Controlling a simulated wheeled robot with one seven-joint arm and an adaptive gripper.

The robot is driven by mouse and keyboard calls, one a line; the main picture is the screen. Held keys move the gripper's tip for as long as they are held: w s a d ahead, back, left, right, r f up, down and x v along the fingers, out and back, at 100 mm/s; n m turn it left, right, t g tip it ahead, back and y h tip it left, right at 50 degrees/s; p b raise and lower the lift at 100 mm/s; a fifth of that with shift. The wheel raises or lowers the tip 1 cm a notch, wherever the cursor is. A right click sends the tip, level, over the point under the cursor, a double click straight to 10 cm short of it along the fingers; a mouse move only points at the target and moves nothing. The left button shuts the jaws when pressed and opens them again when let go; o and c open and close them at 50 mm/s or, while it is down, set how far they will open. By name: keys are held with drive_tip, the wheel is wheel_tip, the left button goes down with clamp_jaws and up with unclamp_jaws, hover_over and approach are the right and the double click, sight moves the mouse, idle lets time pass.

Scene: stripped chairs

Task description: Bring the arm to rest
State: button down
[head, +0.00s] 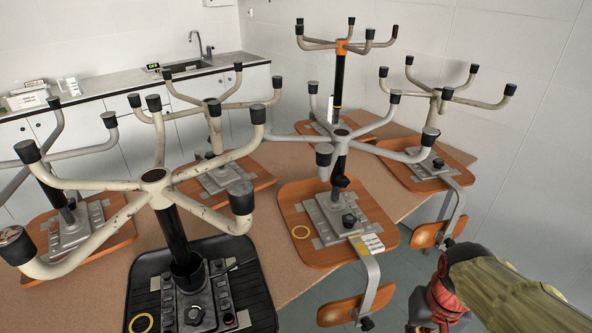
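My arm (500,290) comes in at the lower right, with an olive-yellow link and a red and dark grey part at its left end. It stands beside the table's right side, over the floor. No gripper fingers show, so my gripper is outside the picture or hidden. I cannot tell whether it holds anything.
A brown table (300,275) bears several upturned chairs, seats down and star bases up. The nearest has a black seat (255,290) and a cream base. A wooden backrest (357,306) overhangs the table's right edge near my arm. A sink counter (110,84) stands behind.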

drive_tip(key=s+a+r+n+t, duration=0.1)
drive_tip(key=a+r+t, duration=0.1)
drive_tip(key=r, duration=0.4)
drive_tip(key=s+a+r+n+t+p, duration=0.1)
drive_tip(key=a+r+t, duration=0.1)
drive_tip(key=r, duration=0.4)
drive_tip(key=shift+a+r+n+t, duration=0.3)
drive_tip(key=shift+a+n, duration=0.1)
drive_tip(key=shift+a, duration=0.4)
